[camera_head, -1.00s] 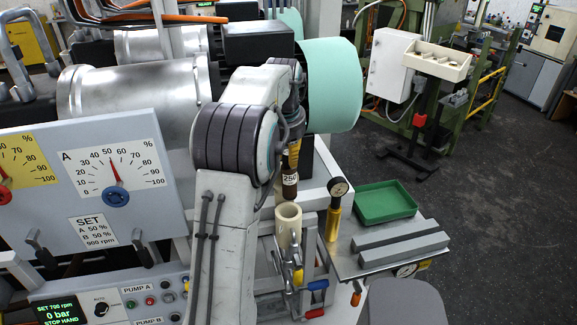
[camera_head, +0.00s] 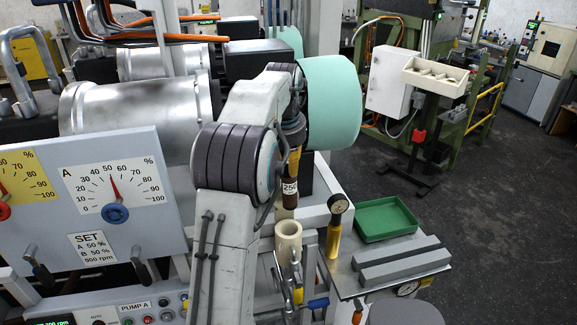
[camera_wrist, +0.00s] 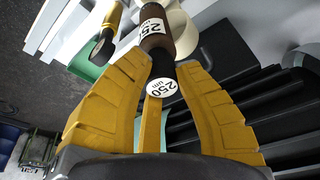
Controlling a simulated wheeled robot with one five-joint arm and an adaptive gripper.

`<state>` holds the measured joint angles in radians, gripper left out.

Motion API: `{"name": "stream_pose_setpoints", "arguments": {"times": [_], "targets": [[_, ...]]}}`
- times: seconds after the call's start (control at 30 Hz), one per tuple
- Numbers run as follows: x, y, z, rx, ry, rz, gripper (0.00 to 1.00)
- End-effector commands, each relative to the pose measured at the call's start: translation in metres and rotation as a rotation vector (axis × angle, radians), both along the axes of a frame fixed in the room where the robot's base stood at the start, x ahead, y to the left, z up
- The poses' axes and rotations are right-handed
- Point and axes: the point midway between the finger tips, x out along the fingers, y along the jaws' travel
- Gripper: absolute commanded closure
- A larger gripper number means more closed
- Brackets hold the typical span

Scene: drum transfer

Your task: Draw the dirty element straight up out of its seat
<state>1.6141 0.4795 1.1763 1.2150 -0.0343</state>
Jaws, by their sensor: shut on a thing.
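The dirty element is a dark brown cylinder (camera_head: 290,198) with a white "250" label, upright in the head view. My gripper (camera_head: 293,165) is shut on its upper end, with yellow fingers on either side. In the wrist view, my gripper (camera_wrist: 160,68) grips the black top of the element (camera_wrist: 155,42), beside a round white "250 um" tag (camera_wrist: 160,87). The seat is a cream open-topped tube (camera_head: 288,243) directly below the element. The element's lower end appears just above the tube's mouth, with a small gap. My arm hides part of the surroundings.
A pressure gauge on a yellow handle (camera_head: 336,225) stands close right of the seat. A green tray (camera_head: 386,218) and grey bars (camera_head: 402,262) lie on the side table. A lever with a blue end (camera_head: 318,304) is below.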

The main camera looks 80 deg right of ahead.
Motion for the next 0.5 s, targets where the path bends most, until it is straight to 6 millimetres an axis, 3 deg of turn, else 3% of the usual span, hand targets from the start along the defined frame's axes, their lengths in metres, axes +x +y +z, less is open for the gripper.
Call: {"name": "stream_pose_setpoints", "arguments": {"times": [0.5], "targets": [[0.000,-0.001,0.028,-0.003,0.000,0.000,1.00]]}}
